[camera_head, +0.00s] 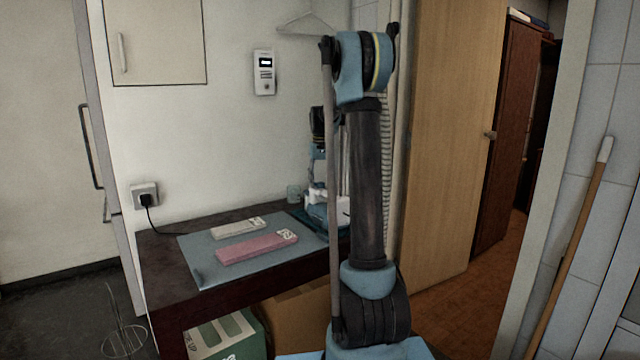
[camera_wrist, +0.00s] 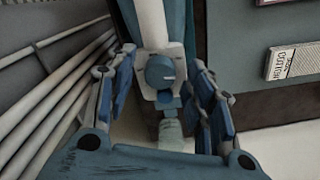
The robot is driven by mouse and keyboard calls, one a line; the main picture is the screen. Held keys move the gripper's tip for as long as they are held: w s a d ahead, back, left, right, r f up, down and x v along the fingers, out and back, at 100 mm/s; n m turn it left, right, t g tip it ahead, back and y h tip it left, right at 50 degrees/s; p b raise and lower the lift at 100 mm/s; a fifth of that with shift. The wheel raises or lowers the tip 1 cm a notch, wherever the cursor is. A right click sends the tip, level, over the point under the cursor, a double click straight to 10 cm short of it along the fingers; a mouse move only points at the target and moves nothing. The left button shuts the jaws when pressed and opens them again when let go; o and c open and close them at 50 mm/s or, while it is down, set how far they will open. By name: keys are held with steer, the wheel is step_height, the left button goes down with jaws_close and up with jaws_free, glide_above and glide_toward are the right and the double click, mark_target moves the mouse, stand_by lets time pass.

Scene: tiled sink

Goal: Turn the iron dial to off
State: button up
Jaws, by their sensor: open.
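The iron (camera_head: 322,212), white and blue, lies on the table's right part in the head view, partly hidden behind my arm. In the wrist view its white body (camera_wrist: 147,58) carries a round blue dial (camera_wrist: 160,71) with a short pale mark on its right side. My gripper (camera_wrist: 160,62) is open, with one finger on each side of the dial. I see gaps between the fingers and the dial, but cannot judge how far the dial lies beyond the fingertips. In the head view my arm covers most of the gripper.
The dark table (camera_head: 160,258) bears a blue mat (camera_head: 205,268) with a pink box (camera_head: 257,247) and a white box (camera_head: 238,228). In the wrist view, several pale pipes (camera_wrist: 50,75) run along the left side.

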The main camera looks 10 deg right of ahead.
steer(key=c, duration=1.1)
steer(key=shift+o, duration=0.2)
steer(key=shift+n, duration=0.5)
steer(key=n, duration=0.2)
steer(key=shift+n, duration=2.3)
steer(key=o, duration=1.1)
steer(key=shift+c, duration=0.2)
